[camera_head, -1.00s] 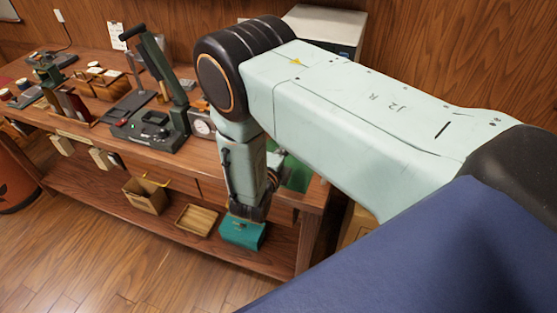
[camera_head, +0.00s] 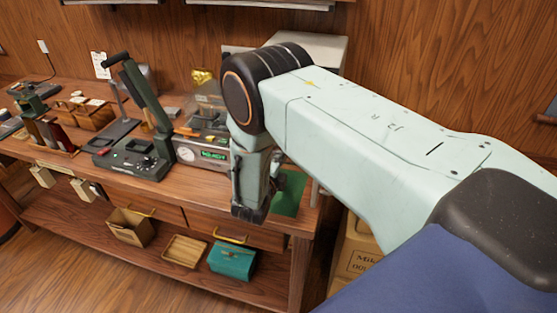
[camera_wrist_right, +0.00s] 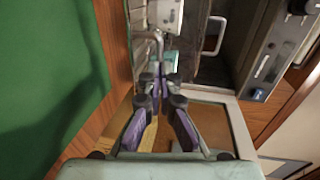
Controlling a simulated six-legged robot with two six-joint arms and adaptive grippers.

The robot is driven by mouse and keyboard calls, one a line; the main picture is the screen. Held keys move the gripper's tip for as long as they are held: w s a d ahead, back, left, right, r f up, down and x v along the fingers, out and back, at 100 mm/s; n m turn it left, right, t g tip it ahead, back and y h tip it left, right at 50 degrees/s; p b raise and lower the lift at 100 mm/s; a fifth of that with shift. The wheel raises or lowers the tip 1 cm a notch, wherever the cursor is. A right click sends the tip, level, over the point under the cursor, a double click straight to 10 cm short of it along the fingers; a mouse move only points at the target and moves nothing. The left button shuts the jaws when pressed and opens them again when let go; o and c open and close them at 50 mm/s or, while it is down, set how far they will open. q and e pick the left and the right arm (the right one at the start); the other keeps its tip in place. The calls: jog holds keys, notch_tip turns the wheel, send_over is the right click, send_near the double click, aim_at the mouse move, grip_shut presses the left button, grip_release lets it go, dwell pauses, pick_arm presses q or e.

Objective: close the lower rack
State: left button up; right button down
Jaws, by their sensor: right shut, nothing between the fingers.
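My right gripper (camera_wrist_right: 155,85) is shut and empty in the right wrist view, its purple-sided fingers together. In the head view the same gripper (camera_head: 248,213) hangs in front of the table's front edge, below the arm. Past the fingers, the wrist view shows a grey metal appliance with a dark, partly open interior (camera_wrist_right: 212,72) and a pale U-shaped handle (camera_wrist_right: 213,36). A pale-framed glass panel (camera_wrist_right: 215,120) lies beside the fingers. I cannot tell clearly which part is the lower rack. My left gripper is not in view.
A green mat (camera_head: 289,193) lies on the table beside my right arm. A machine with a lit green display (camera_head: 213,154) and a dark lever press (camera_head: 130,150) stand to its left. A teal box (camera_head: 232,262) and a wooden tray (camera_head: 185,250) sit on the shelf below.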

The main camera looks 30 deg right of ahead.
jog(key=b+x, duration=0.2)
jog(key=x, duration=0.2)
jog(key=r+b+x, duration=0.1)
jog(key=b+x, duration=0.2)
jog(key=x, duration=0.2)
jog(key=r+b+x, duration=0.1)
jog(key=b+x, duration=0.1)
jog(key=x, duration=0.2)
jog(key=shift+w+d, duration=0.15)
jog(key=shift+d, duration=0.15)
jog(key=shift+w+d+r+b, duration=0.15)
jog(key=shift+w+d+b, duration=0.4)
jog(key=shift+d, duration=0.1)
jog(key=shift+r, duration=0.2)
jog(key=shift+a+r, duration=0.1)
